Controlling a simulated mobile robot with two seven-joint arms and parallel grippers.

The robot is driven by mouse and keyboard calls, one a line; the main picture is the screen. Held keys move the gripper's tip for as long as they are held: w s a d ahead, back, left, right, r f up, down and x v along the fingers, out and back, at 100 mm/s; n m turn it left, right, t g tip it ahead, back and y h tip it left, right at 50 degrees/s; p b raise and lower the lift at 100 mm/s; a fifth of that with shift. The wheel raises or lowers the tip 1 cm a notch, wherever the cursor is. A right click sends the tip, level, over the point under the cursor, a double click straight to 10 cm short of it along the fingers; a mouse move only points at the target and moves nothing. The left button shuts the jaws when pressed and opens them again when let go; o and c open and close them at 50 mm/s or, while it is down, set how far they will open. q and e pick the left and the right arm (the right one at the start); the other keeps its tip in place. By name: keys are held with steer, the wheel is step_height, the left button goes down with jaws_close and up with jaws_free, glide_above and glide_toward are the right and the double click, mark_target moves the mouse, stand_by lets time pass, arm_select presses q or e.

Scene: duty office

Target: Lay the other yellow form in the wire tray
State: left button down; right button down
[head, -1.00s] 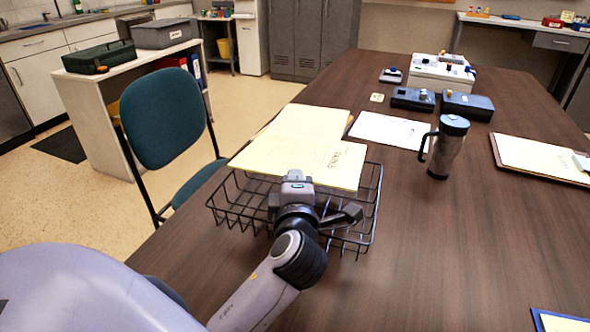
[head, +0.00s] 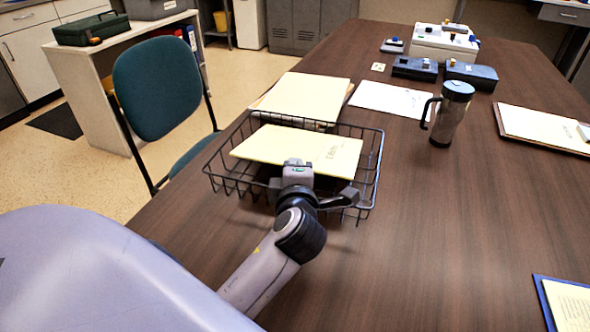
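A wire tray (head: 213,182) of dark mesh stands on the table in front of me. A yellow form (head: 300,148) with some writing at its right lies level over the tray, within its rim as seen from here. My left gripper (head: 297,172) is at the form's near edge and appears shut on it; its fingertips are hidden. A dark gap shows under the form, but I cannot tell whether it touches the tray floor. My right gripper is not in view.
Behind the tray lies a stack of pale yellow papers (head: 308,95). A blue-edged board (head: 568,303) is at the lower right. A green chair (head: 155,88) stands left of the table.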

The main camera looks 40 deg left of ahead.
arm_select(q)
steer(key=shift+f, duration=0.15)
steer(key=c, duration=1.2)
jaws_free()
steer(key=shift+c, duration=0.2)
steer(key=shift+f, duration=0.15)
